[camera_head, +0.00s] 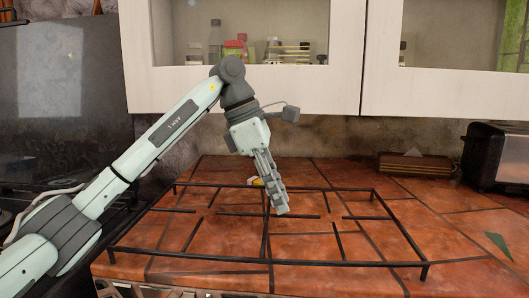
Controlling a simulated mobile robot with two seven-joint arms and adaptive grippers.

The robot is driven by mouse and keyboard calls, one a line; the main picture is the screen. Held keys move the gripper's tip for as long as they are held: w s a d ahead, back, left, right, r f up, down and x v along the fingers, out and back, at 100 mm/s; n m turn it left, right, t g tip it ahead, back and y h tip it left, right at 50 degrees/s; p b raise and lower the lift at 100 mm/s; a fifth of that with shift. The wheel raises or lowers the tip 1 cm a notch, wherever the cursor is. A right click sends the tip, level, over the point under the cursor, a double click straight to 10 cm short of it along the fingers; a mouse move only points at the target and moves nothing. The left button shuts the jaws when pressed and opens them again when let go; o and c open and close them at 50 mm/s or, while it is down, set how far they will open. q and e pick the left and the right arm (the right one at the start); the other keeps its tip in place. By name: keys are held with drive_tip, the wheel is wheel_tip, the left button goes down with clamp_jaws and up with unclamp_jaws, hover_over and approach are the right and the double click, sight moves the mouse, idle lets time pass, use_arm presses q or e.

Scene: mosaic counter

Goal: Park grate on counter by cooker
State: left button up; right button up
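The grate (355,263), a black rectangular frame of thin bars with short corner feet, lies level over the tiled counter (460,240). I cannot tell whether its feet all touch the tiles. My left gripper (279,208) reaches down over the middle of the grate, its fingertips beside or at the central bars. The fingers overlap from this side, so I cannot tell whether they grip a bar. The cooker (12,205) is dark and partly hidden behind my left arm at the left. My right gripper is out of view.
A black toaster (497,157) stands at the back right, with a brown box (413,165) left of it. White cabinets (320,90) with jars hang above the back. The counter's right side is mostly clear.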

use_arm(q)
drive_tip(key=shift+p+v, duration=0.4)
drive_tip(key=shift+v, duration=3.4)
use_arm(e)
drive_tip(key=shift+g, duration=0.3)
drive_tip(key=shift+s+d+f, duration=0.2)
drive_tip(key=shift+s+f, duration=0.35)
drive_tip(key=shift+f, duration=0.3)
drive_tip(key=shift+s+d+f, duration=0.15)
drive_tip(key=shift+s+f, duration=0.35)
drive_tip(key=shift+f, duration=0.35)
